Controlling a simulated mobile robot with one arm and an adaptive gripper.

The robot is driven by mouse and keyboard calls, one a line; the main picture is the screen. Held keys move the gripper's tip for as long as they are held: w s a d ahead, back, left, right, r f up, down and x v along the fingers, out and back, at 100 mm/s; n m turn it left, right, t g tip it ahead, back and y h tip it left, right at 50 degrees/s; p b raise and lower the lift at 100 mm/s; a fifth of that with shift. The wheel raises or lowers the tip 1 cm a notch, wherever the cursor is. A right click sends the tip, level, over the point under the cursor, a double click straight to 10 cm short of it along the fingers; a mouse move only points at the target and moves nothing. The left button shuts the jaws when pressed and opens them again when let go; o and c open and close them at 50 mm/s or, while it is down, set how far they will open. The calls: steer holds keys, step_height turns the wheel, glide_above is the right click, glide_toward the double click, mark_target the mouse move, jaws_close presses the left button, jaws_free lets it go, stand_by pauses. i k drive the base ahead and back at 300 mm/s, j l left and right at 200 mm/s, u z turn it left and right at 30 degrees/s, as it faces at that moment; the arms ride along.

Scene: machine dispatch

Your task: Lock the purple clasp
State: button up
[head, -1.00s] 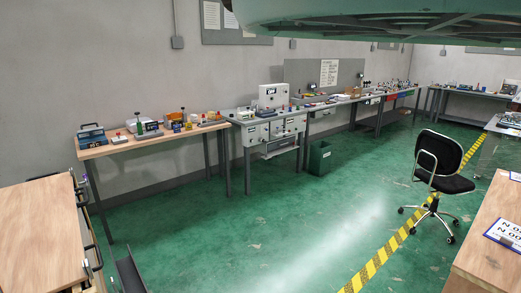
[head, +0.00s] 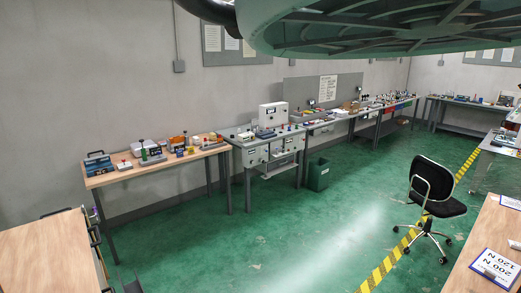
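I cannot make out a purple clasp in the head view. Small devices, boxes and tools stand on the far wooden bench (head: 130,175), including a blue case (head: 99,163) at its left end. They are too small to tell apart well. A grey machine (head: 272,115) stands on the grey bench with drawers (head: 255,155) to the right of it. My gripper is not in view.
A wooden worktop (head: 45,255) fills the near left, with dark handles along its right side. Another wooden table (head: 495,240) with printed signs is at the near right. The middle green floor is clear.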

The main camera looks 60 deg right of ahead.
mark_target(94, 209)
steer(key=i+l+z, duration=0.3)
steer(key=i, duration=0.15)
steer(key=i+l+z, duration=0.15)
steer(key=i+z, duration=0.45)
steer(key=i, duration=0.3)
steer(key=i+l, duration=0.1)
steer(key=i, duration=0.85)
steer(key=i+l+u, duration=0.1)
steer(key=i, duration=0.9)
steer(key=i+l+u, duration=0.15)
steer(key=i+u, duration=0.15)
steer(key=i+l+u, duration=0.3)
steer(key=i, duration=0.25)
steer(key=i+l+u, duration=0.35)
steer(key=i+j, duration=0.05)
steer(key=j, duration=0.05)
